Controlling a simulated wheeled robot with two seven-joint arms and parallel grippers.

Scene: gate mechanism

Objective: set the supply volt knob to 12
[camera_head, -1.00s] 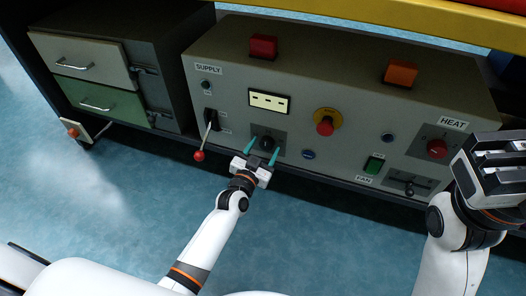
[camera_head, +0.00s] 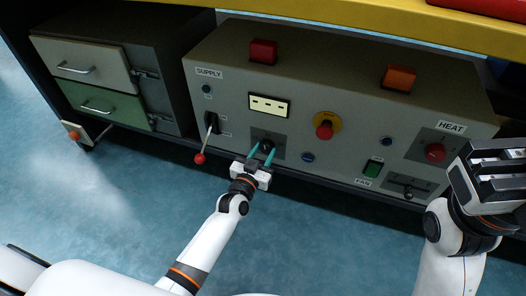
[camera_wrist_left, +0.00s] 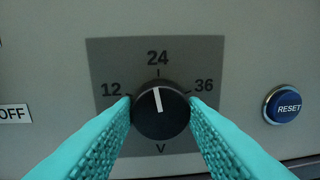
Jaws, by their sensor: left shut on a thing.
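The supply volt knob (camera_wrist_left: 160,122) is a round black dial with a white pointer line, on a dark grey plate (camera_wrist_left: 105,60) marked 12, 24, 36 and V. In the left wrist view the pointer is up, close to 24 and tilted slightly toward the 12 side. My left gripper (camera_head: 262,154) has teal fingers, shut on the knob from its left and right sides. In the head view the fingers partly hide the knob (camera_head: 267,146). My right gripper (camera_head: 492,172) is at the right edge, away from the knob; its finger opening is unclear.
A lever with a red ball (camera_head: 200,158) stands left of the knob. A blue RESET button (camera_wrist_left: 283,104) is on its right. A red stop button (camera_head: 324,130) on a yellow ring, a display (camera_head: 269,105) and a green FAN switch (camera_head: 373,167) share the panel.

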